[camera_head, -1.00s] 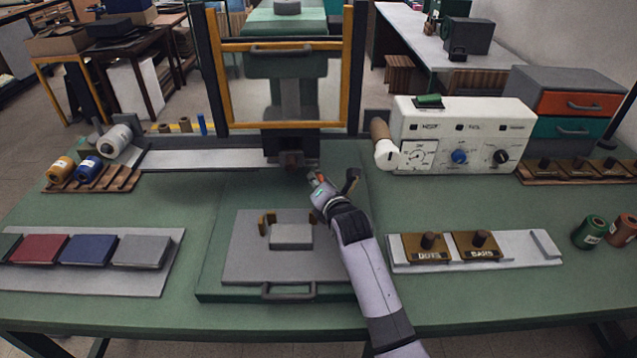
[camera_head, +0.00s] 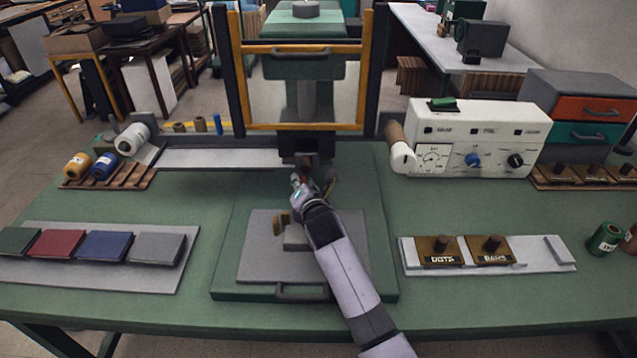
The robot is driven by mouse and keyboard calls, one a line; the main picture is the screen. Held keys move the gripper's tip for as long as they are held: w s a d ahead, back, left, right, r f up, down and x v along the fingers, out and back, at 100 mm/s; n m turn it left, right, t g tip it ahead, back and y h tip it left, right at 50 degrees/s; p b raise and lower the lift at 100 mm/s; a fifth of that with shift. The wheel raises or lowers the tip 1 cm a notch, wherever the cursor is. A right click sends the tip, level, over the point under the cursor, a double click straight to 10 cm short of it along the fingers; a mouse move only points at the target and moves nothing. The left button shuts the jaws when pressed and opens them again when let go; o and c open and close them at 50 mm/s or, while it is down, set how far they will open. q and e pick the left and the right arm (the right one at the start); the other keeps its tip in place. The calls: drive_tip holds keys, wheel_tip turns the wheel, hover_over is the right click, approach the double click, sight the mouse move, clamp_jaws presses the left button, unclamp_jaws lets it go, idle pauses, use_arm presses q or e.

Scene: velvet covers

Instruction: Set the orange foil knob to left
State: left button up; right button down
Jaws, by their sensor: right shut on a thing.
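The white control box (camera_head: 480,125) stands at the back right of the bench. Its front has a round dial (camera_head: 432,158), a blue knob (camera_head: 473,160) and a black knob (camera_head: 515,160); I see no clearly orange knob there. My right gripper (camera_head: 306,184) is just below the dark press head (camera_head: 305,143), close to a small brown block (camera_head: 303,160) under it. It is shut on a small part that is mostly hidden; a reddish-brown bit (camera_head: 329,187) shows beside the fingers. My left gripper is not in view.
A grey plate (camera_head: 262,262) lies on the press base below my right arm. Yellow (camera_head: 76,165) and blue (camera_head: 104,166) rolls lie in a wooden rack at left. Covers lie on a tray (camera_head: 130,278) at front left. Two brass dies (camera_head: 437,250) sit on a tray at right.

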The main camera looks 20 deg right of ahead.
drive_tip(key=shift+w+a, duration=0.2)
drive_tip(key=shift+a, duration=0.35)
drive_tip(key=shift+w+a, duration=0.15)
drive_tip(key=shift+a, duration=0.4)
drive_tip(key=shift+f, duration=0.1)
drive_tip(key=shift+s+d, duration=0.1)
drive_tip(key=shift+d, duration=0.25)
drive_tip(key=c, duration=1.7)
unclamp_jaws()
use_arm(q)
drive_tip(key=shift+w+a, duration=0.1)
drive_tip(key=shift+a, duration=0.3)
use_arm(e)
drive_tip(key=o, duration=0.3)
drive_tip(key=shift+o, duration=0.2)
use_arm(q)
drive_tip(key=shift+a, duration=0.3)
use_arm(e)
drive_tip(key=v, duration=1.2)
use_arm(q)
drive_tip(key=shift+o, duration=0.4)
